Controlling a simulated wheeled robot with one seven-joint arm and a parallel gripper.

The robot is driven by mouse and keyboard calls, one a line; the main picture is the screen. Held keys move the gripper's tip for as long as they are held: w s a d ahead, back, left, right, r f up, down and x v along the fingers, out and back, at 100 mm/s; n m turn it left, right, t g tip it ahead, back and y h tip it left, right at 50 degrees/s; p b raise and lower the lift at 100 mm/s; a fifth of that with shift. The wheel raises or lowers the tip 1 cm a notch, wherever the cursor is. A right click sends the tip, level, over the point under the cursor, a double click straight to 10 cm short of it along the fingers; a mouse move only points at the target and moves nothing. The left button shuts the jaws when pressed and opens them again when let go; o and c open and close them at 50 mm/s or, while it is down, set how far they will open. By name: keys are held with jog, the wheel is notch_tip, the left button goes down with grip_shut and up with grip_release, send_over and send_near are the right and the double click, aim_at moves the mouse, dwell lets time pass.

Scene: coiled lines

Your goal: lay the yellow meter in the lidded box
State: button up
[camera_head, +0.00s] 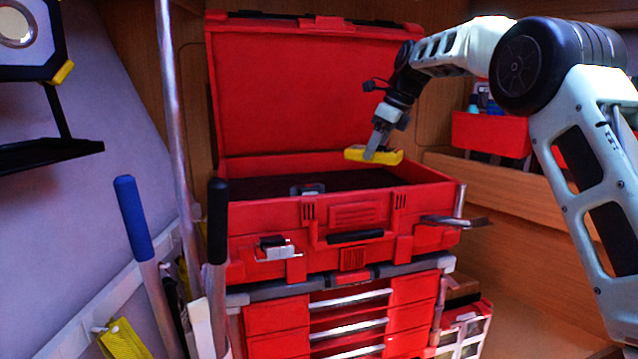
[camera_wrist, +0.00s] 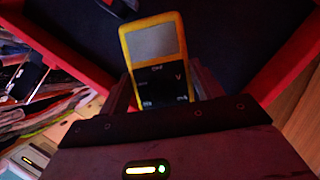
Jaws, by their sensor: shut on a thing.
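The yellow meter (camera_head: 374,155) is held in my gripper (camera_head: 371,152) above the open lidded box (camera_head: 350,215). In the wrist view the meter (camera_wrist: 156,62) shows its yellow rim, grey screen and dark face between the two fingers of my gripper (camera_wrist: 160,88). The box is red, with its lid (camera_head: 310,88) raised upright at the back and a dark interior. The meter hangs over the back right part of the opening, apparently clear of the floor inside. A small grey and dark item (camera_head: 307,189) shows at the box's front left inner edge; I cannot tell what it is.
The box stands on a red drawer chest (camera_head: 345,310). Handles with blue (camera_head: 133,217) and black (camera_head: 217,220) grips and a tall pole (camera_head: 175,120) rise at its left. A red bin (camera_head: 490,134) sits on a wooden ledge at the right, behind my arm.

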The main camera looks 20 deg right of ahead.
aim_at(393, 150)
jog(key=shift+w+d+f, duration=0.1)
jog(key=shift+w+d, duration=0.2)
notch_tip(393, 150, down, 10)
jog(key=p, duration=0.3)
jog(key=shift+r, duration=0.2)
jog(key=shift+f, duration=0.15)
jog(key=o, duration=1.1)
jog(key=shift+f, duration=0.1)
jog(key=b+v, duration=0.3)
jog(key=v, duration=0.9)
jog(key=shift+r, duration=0.25)
jog(key=shift+s, duration=0.1)
